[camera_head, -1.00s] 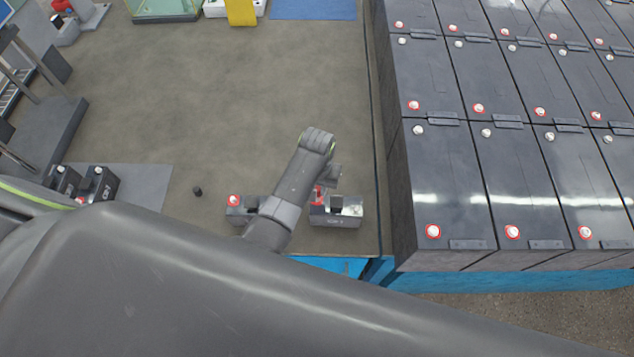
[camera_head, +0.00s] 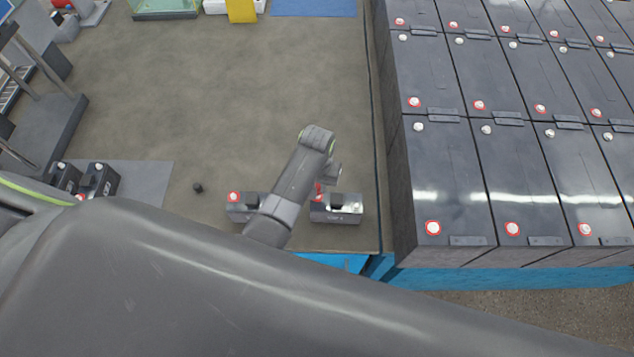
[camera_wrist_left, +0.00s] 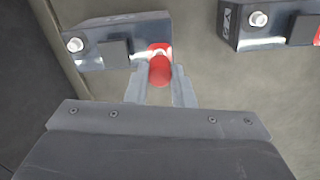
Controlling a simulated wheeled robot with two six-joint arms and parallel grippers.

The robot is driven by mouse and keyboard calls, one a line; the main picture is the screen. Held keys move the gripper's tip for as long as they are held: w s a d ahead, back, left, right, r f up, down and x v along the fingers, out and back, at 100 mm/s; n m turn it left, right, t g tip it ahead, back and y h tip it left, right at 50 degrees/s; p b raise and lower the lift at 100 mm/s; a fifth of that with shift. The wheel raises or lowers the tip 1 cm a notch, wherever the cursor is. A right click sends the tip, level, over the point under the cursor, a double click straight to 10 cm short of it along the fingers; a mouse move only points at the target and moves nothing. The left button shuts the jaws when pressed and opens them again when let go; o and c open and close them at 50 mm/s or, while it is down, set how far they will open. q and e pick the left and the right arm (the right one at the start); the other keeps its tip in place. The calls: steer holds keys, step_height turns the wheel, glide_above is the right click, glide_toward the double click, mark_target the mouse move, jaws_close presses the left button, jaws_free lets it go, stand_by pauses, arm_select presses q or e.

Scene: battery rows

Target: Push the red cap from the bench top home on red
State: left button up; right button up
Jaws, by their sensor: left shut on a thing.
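The red cap (camera_wrist_left: 160,71) is between the fingertips of my left gripper (camera_wrist_left: 160,84), which is shut on it. In the left wrist view it overlaps the red-ringed end of a small grey battery (camera_wrist_left: 133,28); I cannot tell whether it is seated on the red post or just above it. This battery (camera_head: 335,217) also shows in the head view, with a silver post and black block on top. My forearm (camera_head: 295,190) reaches over from the near side, mostly hiding the gripper and cap. My right gripper is not in view.
A second small battery (camera_head: 236,214) stands left of my forearm, partly hidden by it. A small black cap (camera_head: 198,188) lies on the bench top (camera_head: 230,95). More small batteries stand on a grey mat (camera_head: 140,180) at left. Large black batteries (camera_head: 450,180) fill the right.

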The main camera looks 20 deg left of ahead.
arm_select(q)
steer(key=shift+f+b, duration=0.4)
steer(key=shift+f, duration=1.1)
stand_by(1.8)
steer(key=o, duration=1)
steer(key=shift+o, duration=0.4)
steer(key=o, duration=0.4)
steer(key=shift+r+p, duration=0.45)
steer(key=shift+r, duration=3.1)
